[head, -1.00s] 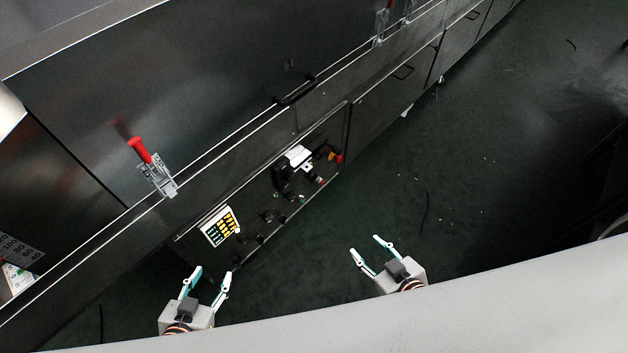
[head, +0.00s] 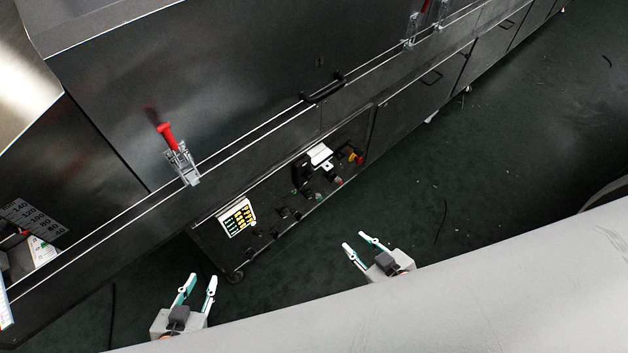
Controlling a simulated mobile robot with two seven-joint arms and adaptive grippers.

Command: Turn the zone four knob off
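The dryer's dark control panel (head: 262,208) shows at the middle of the head view, low on the machine's side. Several small black knobs (head: 284,212) sit in a row on it, right of a display with yellow and green marks (head: 237,218). I cannot tell which knob is zone four, nor how any knob is turned. My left gripper (head: 198,283) is open and empty, in front of and below the panel's left end. My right gripper (head: 361,243) is open and empty, below the panel's right end. Both are apart from the panel.
A red-handled toggle clamp (head: 178,153) is on the dryer's side, upper left. A black bar handle (head: 324,88) sits above the panel. A red and yellow button (head: 355,157) is at the panel's right end.

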